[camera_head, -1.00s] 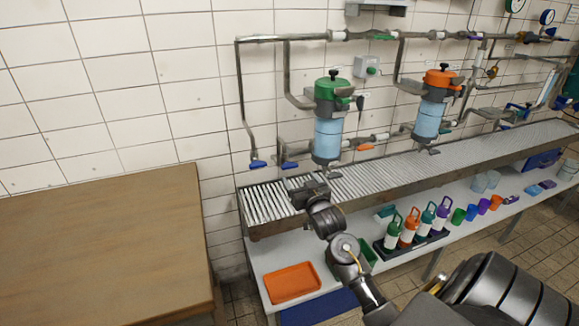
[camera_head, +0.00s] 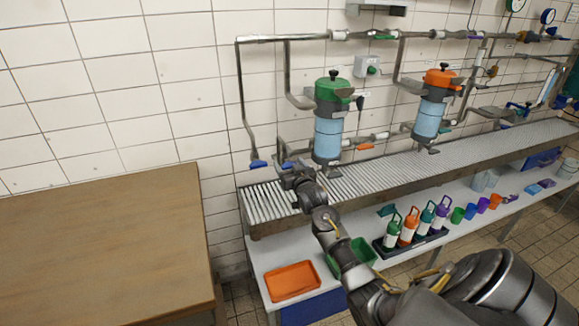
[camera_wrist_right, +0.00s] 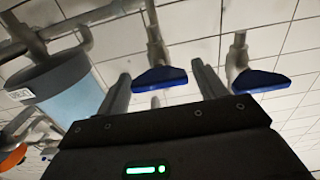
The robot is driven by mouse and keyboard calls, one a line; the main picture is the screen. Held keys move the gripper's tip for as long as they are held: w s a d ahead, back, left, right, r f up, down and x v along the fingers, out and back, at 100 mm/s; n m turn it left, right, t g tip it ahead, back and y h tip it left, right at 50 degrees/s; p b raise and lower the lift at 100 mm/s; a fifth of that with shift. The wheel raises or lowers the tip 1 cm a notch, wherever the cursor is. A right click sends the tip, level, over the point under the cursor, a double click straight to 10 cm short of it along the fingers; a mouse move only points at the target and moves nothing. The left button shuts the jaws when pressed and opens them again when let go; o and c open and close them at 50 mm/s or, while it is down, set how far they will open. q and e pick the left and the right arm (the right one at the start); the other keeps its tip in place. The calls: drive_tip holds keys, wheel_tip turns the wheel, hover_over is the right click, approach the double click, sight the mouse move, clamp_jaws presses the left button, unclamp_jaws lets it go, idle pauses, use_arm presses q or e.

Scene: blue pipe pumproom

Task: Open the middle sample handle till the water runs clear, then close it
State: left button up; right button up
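Two blue lever handles hang on pipe ends at the left of the pipework: the left one (camera_head: 257,164) and the one beside the green-topped filter (camera_head: 288,165), partly covered by my gripper. An orange handle (camera_head: 365,147) lies right of that filter. My right gripper (camera_head: 289,174) is at the second blue handle, above the trough. In the right wrist view its fingers stand apart, with that blue handle (camera_wrist_right: 160,78) in the gap; contact cannot be told. The other blue handle (camera_wrist_right: 260,81) is outside the fingers. No running water is visible. My left gripper is out of view.
A slatted metal trough (camera_head: 400,170) runs below the pipes. The shelf under it holds an orange tray (camera_head: 291,281), a green bin (camera_head: 362,250), a caddy of bottles (camera_head: 412,245) and several cups. A wooden table (camera_head: 100,240) stands at left. An orange-topped filter (camera_head: 430,118) is at right.

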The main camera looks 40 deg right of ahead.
drive_tip(key=shift+a, duration=0.1)
drive_tip(key=c, duration=0.8)
drive_tip(key=n+p, duration=0.1)
drive_tip(key=n, duration=0.3)
drive_tip(key=n+p, duration=0.2)
drive_tip(key=n, duration=0.3)
drive_tip(key=n+p, duration=0.1)
drive_tip(key=n, duration=0.3)
drive_tip(key=shift+a+n, duration=0.1)
drive_tip(key=shift+n, duration=0.3)
drive_tip(key=n+p, duration=0.1)
drive_tip(key=n, duration=0.3)
drive_tip(key=shift+f, duration=0.2)
drive_tip(key=shift+n, duration=0.3)
